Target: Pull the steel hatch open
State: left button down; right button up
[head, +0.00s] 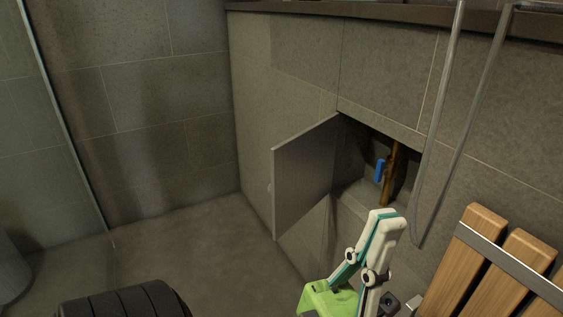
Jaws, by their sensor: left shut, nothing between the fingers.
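The steel hatch (305,172) is a flat grey panel in the tiled wall. It stands swung well open, out to the left of a dark recess (350,165). My left gripper (388,221), with white and teal fingers on a green body, is in front of the recess, to the right of the hatch's free edge. Its fingers are shut with nothing between them, and it appears apart from the hatch. The hatch's far face is hidden. My right gripper is out of view.
In the recess are a brown pipe (390,172) and a blue handle (380,171). A shower hose (432,135) hangs at right above a slatted wooden seat (466,262). A glass edge (72,130) stands at left. The floor (190,240) left of the hatch is clear.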

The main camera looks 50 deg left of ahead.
aim_at(303, 164)
jog(key=k+l+u, duration=0.2)
jog(key=l, duration=0.25)
jog(key=l+u, duration=0.2)
jog(key=l, duration=0.2)
jog(key=k+l+u, duration=0.2)
jog(key=l, duration=0.2)
jog(key=k+l+u, duration=0.2)
jog(key=l, duration=0.2)
jog(key=k+l+u, duration=0.2)
jog(key=l, duration=0.15)
jog(key=i, duration=0.1)
